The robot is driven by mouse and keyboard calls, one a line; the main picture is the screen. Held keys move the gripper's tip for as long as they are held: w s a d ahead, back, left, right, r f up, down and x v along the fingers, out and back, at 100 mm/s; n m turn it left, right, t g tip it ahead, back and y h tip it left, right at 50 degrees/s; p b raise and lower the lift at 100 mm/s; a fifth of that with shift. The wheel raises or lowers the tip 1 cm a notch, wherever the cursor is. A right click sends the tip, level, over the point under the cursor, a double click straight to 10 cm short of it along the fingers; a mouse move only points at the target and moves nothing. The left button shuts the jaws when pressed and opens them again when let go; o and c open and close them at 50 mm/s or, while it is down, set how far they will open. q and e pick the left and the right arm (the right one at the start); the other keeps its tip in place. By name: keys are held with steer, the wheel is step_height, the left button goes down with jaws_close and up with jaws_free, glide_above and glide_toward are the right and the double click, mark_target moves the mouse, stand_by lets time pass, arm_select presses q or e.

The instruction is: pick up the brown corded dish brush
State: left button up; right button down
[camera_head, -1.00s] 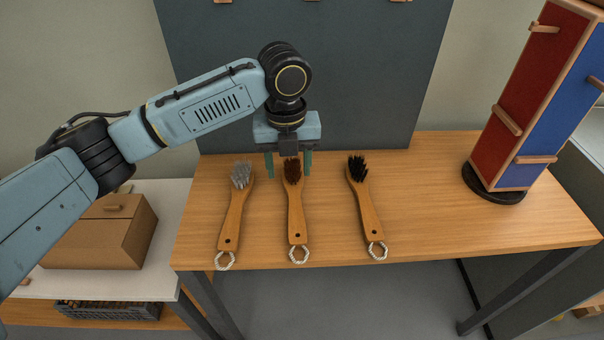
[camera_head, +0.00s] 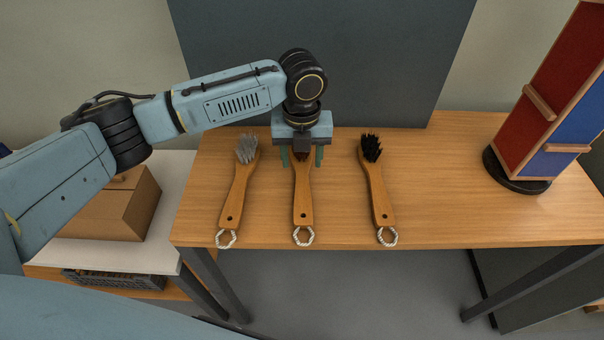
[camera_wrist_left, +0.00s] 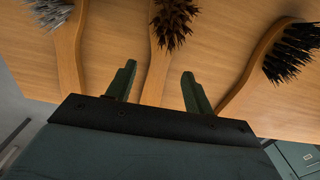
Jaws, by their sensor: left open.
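The brown corded dish brush (camera_head: 303,200) lies on the wooden table between two others, its wooden handle and white cord loop toward the front edge. In the head view its brown bristles are mostly hidden under my left gripper (camera_head: 302,158). My left gripper is open and points down, with one finger on each side of the brush. In the left wrist view the brown bristles (camera_wrist_left: 174,22) show at the top, and the handle runs between the open fingers (camera_wrist_left: 158,88). I cannot tell whether the fingers touch it. My right gripper is not in view.
A grey-bristled brush (camera_head: 236,190) lies to the left and a black-bristled brush (camera_head: 377,190) to the right. A dark panel (camera_head: 390,60) stands behind. A red and blue tower (camera_head: 550,110) stands at the right. The table (camera_head: 450,190) is clear between.

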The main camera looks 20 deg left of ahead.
mark_target(302, 173)
arm_select(q)
step_height(302, 173, down, 3)
steer(key=shift+f+b, duration=0.1)
steer(key=shift+b, duration=0.25)
steer(key=shift+f, duration=0.35)
steer(key=c, duration=1.1)
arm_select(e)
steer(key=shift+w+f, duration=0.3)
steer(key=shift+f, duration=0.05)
arm_select(q)
steer(key=shift+r, duration=0.15)
